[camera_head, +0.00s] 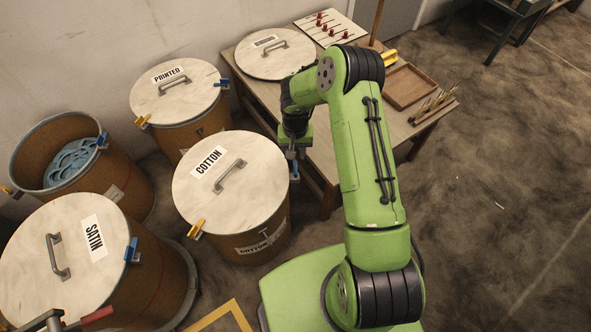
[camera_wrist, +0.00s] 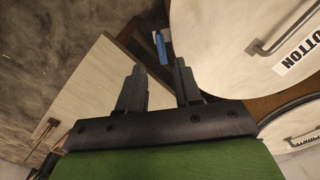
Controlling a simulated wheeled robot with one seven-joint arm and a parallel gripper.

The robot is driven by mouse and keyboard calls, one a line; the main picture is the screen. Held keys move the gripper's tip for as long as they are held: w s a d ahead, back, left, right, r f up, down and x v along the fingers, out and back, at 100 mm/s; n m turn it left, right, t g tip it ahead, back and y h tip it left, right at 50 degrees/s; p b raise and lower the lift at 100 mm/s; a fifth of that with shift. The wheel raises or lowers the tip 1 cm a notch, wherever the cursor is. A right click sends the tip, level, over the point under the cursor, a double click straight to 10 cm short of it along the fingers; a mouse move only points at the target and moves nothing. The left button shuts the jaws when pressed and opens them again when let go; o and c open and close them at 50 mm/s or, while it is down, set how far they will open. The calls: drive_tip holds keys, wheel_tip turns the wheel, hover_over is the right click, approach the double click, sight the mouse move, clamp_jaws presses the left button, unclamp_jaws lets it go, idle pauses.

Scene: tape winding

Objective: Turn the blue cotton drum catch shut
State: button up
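The cotton drum (camera_head: 265,240) stands in the middle of the head view, its pale lid (camera_head: 245,195) on top and labelled COTTON. The lid also fills the upper right of the wrist view (camera_wrist: 215,45). Its blue catch (camera_head: 294,172) is at the right rim, partly hidden by my gripper; a yellow catch (camera_head: 196,228) is at the front left rim. In the wrist view the blue catch (camera_wrist: 160,47) shows just beyond my fingertips, between their lines. My gripper (camera_head: 293,150) is open and empty, close above the blue catch; no contact is visible.
The printed drum (camera_head: 190,130), the satin drum (camera_head: 150,285) and an open drum (camera_head: 120,180) with blue material stand to the left. A wooden table (camera_head: 325,150) stands close behind my gripper, with a loose lid (camera_head: 258,60) and a tray (camera_head: 410,88).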

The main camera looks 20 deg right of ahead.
wheel_tip(320, 180, down, 11)
drive_tip(key=shift+r+b, duration=0.15)
drive_tip(key=shift+b, duration=1)
clamp_jaws()
